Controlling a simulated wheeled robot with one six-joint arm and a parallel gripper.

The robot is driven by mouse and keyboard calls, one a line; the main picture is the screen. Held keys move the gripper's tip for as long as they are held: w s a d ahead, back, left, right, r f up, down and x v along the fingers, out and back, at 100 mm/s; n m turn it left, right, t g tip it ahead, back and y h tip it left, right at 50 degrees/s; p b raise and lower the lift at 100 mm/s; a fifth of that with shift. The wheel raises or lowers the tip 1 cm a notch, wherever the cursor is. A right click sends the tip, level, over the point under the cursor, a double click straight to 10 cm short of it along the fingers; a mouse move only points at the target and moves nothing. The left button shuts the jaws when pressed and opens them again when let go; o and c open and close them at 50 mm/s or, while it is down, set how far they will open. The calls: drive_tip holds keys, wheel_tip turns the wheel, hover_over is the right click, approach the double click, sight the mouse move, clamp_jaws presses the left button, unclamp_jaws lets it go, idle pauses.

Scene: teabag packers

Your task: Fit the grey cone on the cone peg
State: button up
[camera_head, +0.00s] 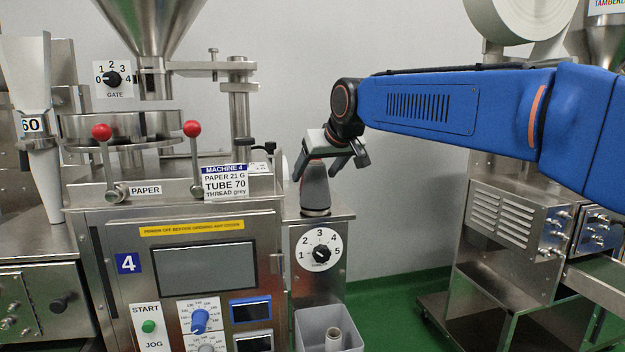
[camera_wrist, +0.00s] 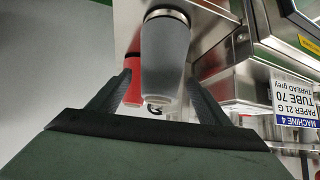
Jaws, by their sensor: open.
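The grey cone (camera_head: 315,187) stands upright, narrow end up, on a round metal base (camera_head: 315,211) on top of the steel cabinet right of machine 4. No peg shows; any peg inside the cone is hidden. My gripper (camera_head: 321,172) is open over the cone from above, with a finger to either side of its upper part. In the wrist view the cone (camera_wrist: 166,60) lies between the two spread fingers (camera_wrist: 156,96), with its narrow end towards me. I cannot tell whether a finger touches it.
A red object (camera_wrist: 133,88), unclear in kind, shows beside the cone in the wrist view. A numbered dial (camera_head: 320,250) is on the cabinet front. A grey bin (camera_head: 306,330) with a tube (camera_head: 333,340) in it is below. Red-knobbed levers (camera_head: 192,129) stand to the left.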

drive_tip(key=v, duration=1.2)
drive_tip(key=shift+s+r, duration=0.2)
drive_tip(key=shift+s, duration=0.1)
drive_tip(key=shift+d, duration=0.1)
drive_tip(key=s+d+f+m+g+h, duration=0.1)
drive_tip(key=s+d+f+m+h, duration=0.1)
drive_tip(key=s+d+f, duration=0.95)
drive_tip(key=s+d+f+m+g+h, duration=0.1)
drive_tip(key=s+d+f+m+h, duration=0.1)
drive_tip(key=s+d+f, duration=1.15)
drive_tip(key=s+f, duration=0.2)
drive_tip(key=f, duration=0.4)
drive_tip(key=s+d+f+m+g, duration=0.1)
drive_tip(key=s+d+f, duration=0.2)
drive_tip(key=f, duration=0.5)
drive_tip(key=shift+s+m, duration=0.3)
drive_tip(key=shift+s, duration=0.1)
drive_tip(key=shift+r, duration=0.1)
drive_tip(key=shift+c, duration=0.5)
